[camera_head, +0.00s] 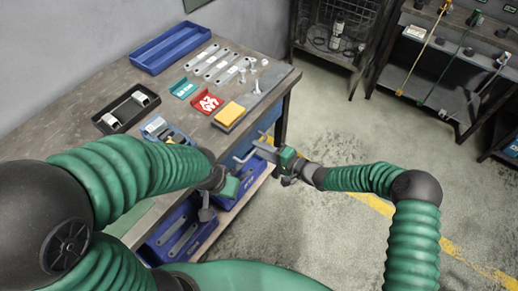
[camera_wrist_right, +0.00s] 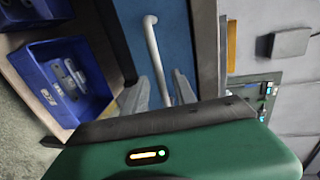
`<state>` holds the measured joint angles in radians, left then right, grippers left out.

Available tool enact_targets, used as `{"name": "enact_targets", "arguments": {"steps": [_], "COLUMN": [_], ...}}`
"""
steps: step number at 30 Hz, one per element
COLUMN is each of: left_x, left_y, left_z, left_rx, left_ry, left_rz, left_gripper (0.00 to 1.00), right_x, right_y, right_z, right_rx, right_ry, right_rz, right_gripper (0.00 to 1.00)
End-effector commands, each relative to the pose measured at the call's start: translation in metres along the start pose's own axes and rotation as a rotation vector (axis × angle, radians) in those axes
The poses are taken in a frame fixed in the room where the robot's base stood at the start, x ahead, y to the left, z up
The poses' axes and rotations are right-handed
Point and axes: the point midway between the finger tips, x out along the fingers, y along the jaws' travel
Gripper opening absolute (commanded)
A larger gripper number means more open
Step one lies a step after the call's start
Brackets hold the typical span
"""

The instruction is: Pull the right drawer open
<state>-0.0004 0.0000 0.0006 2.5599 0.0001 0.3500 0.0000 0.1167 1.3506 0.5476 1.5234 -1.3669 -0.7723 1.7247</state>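The workbench's drawer front (camera_wrist_right: 130,25) is a blue panel in the right wrist view, with a pale bar handle (camera_wrist_right: 152,45) on it. The panel looks closed, though the arm and bench top hide much of it in the head view. My right gripper (camera_head: 255,153) is beside the bench's front edge. In the wrist view its two grey fingers (camera_wrist_right: 160,92) are spread apart, with the handle's near end between them; I cannot tell whether they touch it. My left gripper (camera_head: 207,212) hangs by the bench front, its fingers too small to judge.
Blue bins (camera_head: 170,235) stand on the lower shelf. Open floor (camera_head: 330,120) lies to the right.

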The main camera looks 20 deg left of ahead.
Motion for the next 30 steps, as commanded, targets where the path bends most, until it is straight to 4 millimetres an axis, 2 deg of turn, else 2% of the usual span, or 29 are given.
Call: {"name": "enact_targets", "arguments": {"steps": [3,11,18,30], "left_x": [0.0011,0.0009,0.0009,0.0011], "left_y": [-0.0003,-0.0003,-0.0002,-0.0003], "left_z": [0.0003,0.0003,0.0002,0.0003], "left_rx": [-0.001,-0.001,-0.001,-0.001], "left_ry": [0.000,0.000,0.000,0.000], "left_rz": [0.000,0.000,0.000,0.000], "left_gripper": [0.00,0.00,0.00,0.00], "right_x": [0.0102,0.0097,0.0097,0.0100], "right_y": [-0.0004,-0.0008,-0.0004,0.0010], "right_z": [0.0010,0.0002,0.0004,0.0013], "right_rx": [0.001,0.001,0.001,0.001], "right_ry": [-0.001,-0.001,-0.001,-0.003], "right_rz": [-0.001,-0.003,-0.001,0.001], "right_gripper": [0.32,0.31,0.00,0.00]}}
